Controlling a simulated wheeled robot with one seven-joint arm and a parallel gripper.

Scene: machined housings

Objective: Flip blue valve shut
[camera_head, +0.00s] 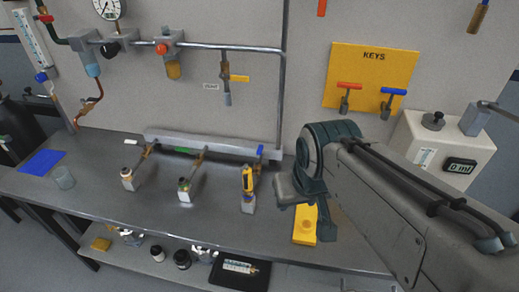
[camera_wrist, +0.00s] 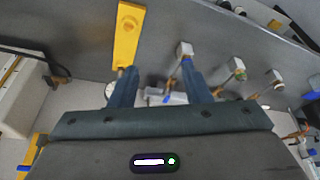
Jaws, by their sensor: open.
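The blue valve handle (camera_head: 260,151) sits on the right-hand branch of the grey manifold (camera_head: 215,146) on the bench. It looks roughly in line with its branch pipe, though it is small. My gripper (camera_wrist: 160,76) is open and empty. In the head view my gripper (camera_head: 290,189) is to the right of the blue valve; its fingertips are hard to make out.
Branches with a green handle (camera_head: 181,150) and a white handle (camera_head: 130,141) are left of it. A yellow plate (camera_head: 304,228) lies on the bench beside my gripper. A yellow KEYS board (camera_head: 372,66) hangs behind. The front bench top is mostly clear.

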